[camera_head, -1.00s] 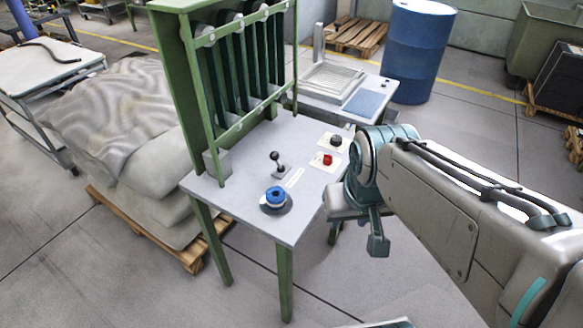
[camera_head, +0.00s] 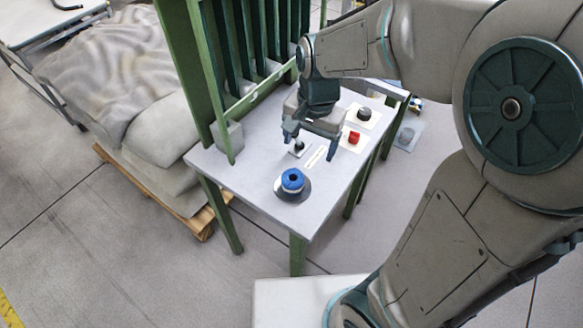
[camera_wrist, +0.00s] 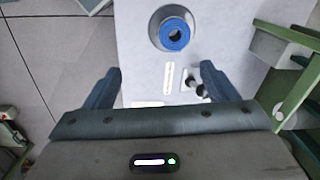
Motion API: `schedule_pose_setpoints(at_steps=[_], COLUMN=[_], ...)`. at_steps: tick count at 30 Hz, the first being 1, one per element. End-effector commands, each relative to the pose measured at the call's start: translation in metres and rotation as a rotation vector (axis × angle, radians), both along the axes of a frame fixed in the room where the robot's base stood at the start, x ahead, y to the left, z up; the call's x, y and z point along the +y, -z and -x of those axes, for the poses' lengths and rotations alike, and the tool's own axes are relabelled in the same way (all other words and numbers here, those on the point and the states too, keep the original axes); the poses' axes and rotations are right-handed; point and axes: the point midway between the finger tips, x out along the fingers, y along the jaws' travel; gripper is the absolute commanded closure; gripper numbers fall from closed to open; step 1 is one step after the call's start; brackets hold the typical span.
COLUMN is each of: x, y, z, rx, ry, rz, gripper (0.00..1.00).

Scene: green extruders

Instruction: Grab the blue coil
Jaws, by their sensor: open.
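The blue coil (camera_head: 292,180) sits on a dark round base near the front corner of the grey table (camera_head: 240,172). In the wrist view the coil (camera_wrist: 175,33) lies beyond the fingertips, slightly right of the middle between them, with its dark central hole facing up. My gripper (camera_head: 311,141) is above the table, behind the coil and apart from it.
A small lever (camera_head: 298,147) stands on the table under my gripper. A red button (camera_head: 353,138) and a dark knob (camera_head: 364,113) are to the right. The green frame (camera_head: 212,90) rises at the table's back left. A grey block (camera_head: 228,135) stands by its post.

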Motion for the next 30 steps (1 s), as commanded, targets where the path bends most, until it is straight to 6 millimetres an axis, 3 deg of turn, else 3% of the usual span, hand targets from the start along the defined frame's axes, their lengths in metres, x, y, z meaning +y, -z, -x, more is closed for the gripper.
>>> schedule_pose_setpoints(at_steps=[3, 9, 21, 30], x=[0.021, 0.035, 0.036, 0.035], y=[0.019, 0.033, 0.103, 0.127], z=[-0.013, -0.022, -0.022, -0.022], rx=[0.029, 0.041, 0.044, 0.043], ry=[0.075, 0.144, 0.15, 0.148], rz=[0.028, 0.053, 0.056, 0.057], gripper=[0.21, 0.21, 0.21, 0.21])
